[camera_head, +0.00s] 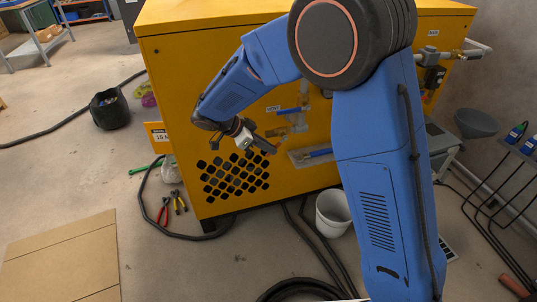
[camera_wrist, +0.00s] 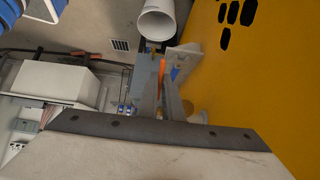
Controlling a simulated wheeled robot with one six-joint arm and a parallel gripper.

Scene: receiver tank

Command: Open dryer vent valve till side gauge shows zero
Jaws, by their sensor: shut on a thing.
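The yellow dryer cabinet (camera_head: 175,95) carries a small VENT label (camera_head: 273,108) with a blue lever (camera_head: 290,111) beside it. My gripper (camera_head: 274,143) is at the cabinet's front, below and close to that label. In the wrist view, the fingers of my gripper (camera_wrist: 162,98) are shut on a thin orange handle (camera_wrist: 162,66). Whether this handle belongs to the vent valve is unclear. A second blue lever (camera_head: 319,153) sits on a grey bracket (camera_head: 298,159) to the lower right. I cannot make out a side gauge or its reading; my arm hides part of the front.
A white bucket (camera_head: 333,212) stands on the floor by the cabinet; it also shows in the wrist view (camera_wrist: 158,22). Black hoses, red pliers (camera_head: 162,211) and a cardboard sheet (camera_head: 65,258) lie on the floor. A grey funnel (camera_head: 477,122) is at right.

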